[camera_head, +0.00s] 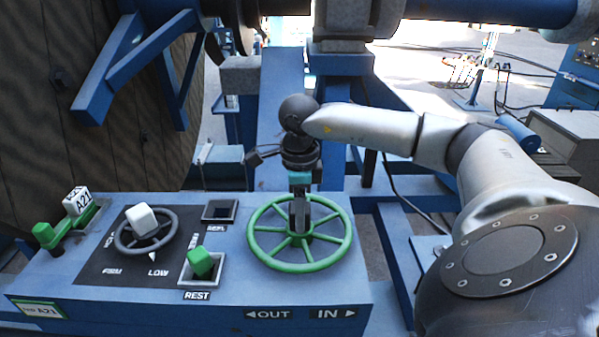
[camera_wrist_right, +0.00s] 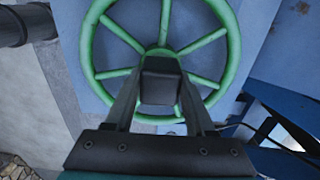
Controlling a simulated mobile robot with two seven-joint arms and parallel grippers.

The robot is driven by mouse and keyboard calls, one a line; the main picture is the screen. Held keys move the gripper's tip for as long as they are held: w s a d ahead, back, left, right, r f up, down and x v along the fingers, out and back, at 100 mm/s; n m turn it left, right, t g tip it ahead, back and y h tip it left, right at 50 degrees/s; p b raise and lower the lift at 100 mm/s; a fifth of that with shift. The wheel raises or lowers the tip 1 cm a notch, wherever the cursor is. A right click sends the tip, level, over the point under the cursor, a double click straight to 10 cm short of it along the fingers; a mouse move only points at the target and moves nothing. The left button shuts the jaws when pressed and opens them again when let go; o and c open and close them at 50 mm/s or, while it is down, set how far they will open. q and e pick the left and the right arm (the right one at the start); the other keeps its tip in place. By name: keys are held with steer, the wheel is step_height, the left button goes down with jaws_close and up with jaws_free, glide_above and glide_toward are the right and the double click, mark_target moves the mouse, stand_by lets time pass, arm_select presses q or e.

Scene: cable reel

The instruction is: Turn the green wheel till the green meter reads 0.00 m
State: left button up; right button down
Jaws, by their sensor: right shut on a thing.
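The green wheel (camera_head: 300,268) lies flat on the blue console, with several spokes. It also shows in the right wrist view (camera_wrist_right: 204,40). My right gripper (camera_head: 299,228) reaches down over the wheel's middle. Its fingers are shut on a dark block (camera_wrist_right: 160,82) at the hub, seen in the wrist view. A small green-framed plate (camera_head: 38,309) sits at the console's front left; its text is too small to read, and I cannot tell if it is the green meter. My left gripper is not in view.
The console (camera_head: 230,318) has OUT and IN arrows on its front. Left of the wheel are a green block (camera_head: 201,262) at REST, a grey dial wheel (camera_head: 120,241) with a white knob (camera_head: 141,219), and a green lever with an A21 block (camera_head: 76,200). A large reel (camera_head: 60,130) stands behind.

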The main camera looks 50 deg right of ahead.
steer(key=shift+w+r, duration=0.1)
steer(key=shift+c, duration=1.2)
jaws_free()
step_height(320, 180, up, 15)
steer(key=p, duration=0.1)
